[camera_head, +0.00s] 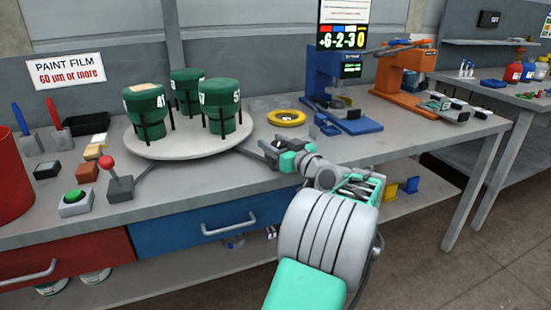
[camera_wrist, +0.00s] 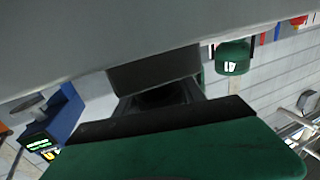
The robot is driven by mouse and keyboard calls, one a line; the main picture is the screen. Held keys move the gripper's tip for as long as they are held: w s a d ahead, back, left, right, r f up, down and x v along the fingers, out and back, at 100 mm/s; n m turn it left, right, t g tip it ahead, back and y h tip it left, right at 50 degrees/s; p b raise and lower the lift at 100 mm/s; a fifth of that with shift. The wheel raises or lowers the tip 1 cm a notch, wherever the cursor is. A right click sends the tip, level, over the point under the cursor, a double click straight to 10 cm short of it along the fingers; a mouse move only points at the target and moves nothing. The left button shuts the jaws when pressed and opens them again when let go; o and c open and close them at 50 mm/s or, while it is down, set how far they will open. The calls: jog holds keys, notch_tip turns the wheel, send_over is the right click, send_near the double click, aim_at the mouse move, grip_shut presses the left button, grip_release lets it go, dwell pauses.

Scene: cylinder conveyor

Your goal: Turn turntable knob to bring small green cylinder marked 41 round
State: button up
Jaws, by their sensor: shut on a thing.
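The round grey turntable (camera_head: 190,146) stands on the workbench with several dark posts around three green cylinders. The green cylinder marked 41 (camera_head: 146,106) is at the left front, with a tan patch on top. Another green cylinder (camera_head: 222,104) is at the right and a third (camera_head: 187,88) is behind. My gripper (camera_head: 272,147) is just right of the turntable's edge, at the end of a dark rod, shut on the turntable knob, which its fingers mostly hide. In the wrist view, dark fingers (camera_wrist: 157,88) and a green cylinder (camera_wrist: 233,57) show.
A red-knobbed lever (camera_head: 117,182) and a green button box (camera_head: 75,203) stand left of the turntable. A yellow ring (camera_head: 287,118) lies behind my gripper. A blue press (camera_head: 331,92) and an orange press (camera_head: 398,82) stand to the right.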

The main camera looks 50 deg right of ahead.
jog(key=shift+a+n+t+y, duration=0.15)
jog(key=shift+n+y, duration=0.4)
jog(key=shift+y, duration=0.4)
jog(key=shift+a+n+t+y, duration=0.15)
jog(key=shift+n+y, duration=0.4)
jog(key=shift+y, duration=0.4)
jog(key=shift+w+a+n+y, duration=0.1)
jog(key=shift+n+y, duration=0.2)
jog(key=shift+y, duration=0.1)
jog(key=o, duration=1.3)
jog(key=shift+o, duration=0.2)
jog(key=shift+f, duration=0.1)
